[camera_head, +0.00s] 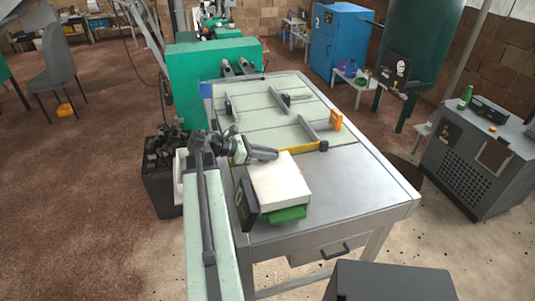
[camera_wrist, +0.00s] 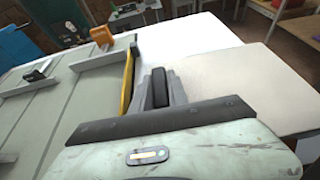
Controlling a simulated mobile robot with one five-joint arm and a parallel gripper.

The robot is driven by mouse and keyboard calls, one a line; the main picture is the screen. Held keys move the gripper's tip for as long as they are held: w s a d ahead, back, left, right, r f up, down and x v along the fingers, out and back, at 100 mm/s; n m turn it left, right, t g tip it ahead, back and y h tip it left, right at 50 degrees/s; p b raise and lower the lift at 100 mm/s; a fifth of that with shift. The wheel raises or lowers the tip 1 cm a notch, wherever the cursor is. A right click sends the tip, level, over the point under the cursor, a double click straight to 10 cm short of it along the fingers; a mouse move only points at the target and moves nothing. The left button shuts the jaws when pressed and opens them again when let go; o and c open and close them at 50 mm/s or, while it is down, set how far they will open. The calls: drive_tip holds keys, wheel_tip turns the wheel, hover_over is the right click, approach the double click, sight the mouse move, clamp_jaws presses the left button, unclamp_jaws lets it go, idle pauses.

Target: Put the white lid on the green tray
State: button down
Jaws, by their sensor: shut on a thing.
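The white lid (camera_head: 278,178) is a flat, pale square slab over the near end of the metal table. My gripper (camera_head: 264,154) is shut on its far-left edge. In the wrist view my gripper (camera_wrist: 163,90) shows dark-tipped fingers beside the lid (camera_wrist: 245,85), which fills the right side. The green tray (camera_head: 289,214) shows only as a strip under the lid's near edge; the rest is hidden. The lid lies above the tray, and I cannot tell whether it rests on it or is held just clear.
A dark upright panel (camera_head: 247,205) stands just left of the lid. A pale green board (camera_head: 270,115) with grey handles and a yellow edge covers the table's far part. The table top (camera_head: 355,185) is clear to the right of the lid.

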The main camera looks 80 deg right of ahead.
drive_tip(key=shift+f+b, duration=0.6)
drive_tip(key=shift+f, duration=0.05)
idle(0.3)
drive_tip(key=c, duration=1.2)
unclamp_jaws()
drive_tip(key=p+v, duration=0.1)
drive_tip(key=v, duration=0.2)
drive_tip(key=p+v, duration=0.1)
drive_tip(key=v, duration=0.2)
drive_tip(key=shift+w+a+r+p, duration=0.1)
drive_tip(key=shift+w+r+p, duration=0.1)
drive_tip(key=shift+r+p, duration=0.2)
drive_tip(key=shift+w+a, duration=0.25)
drive_tip(key=shift+w, duration=0.25)
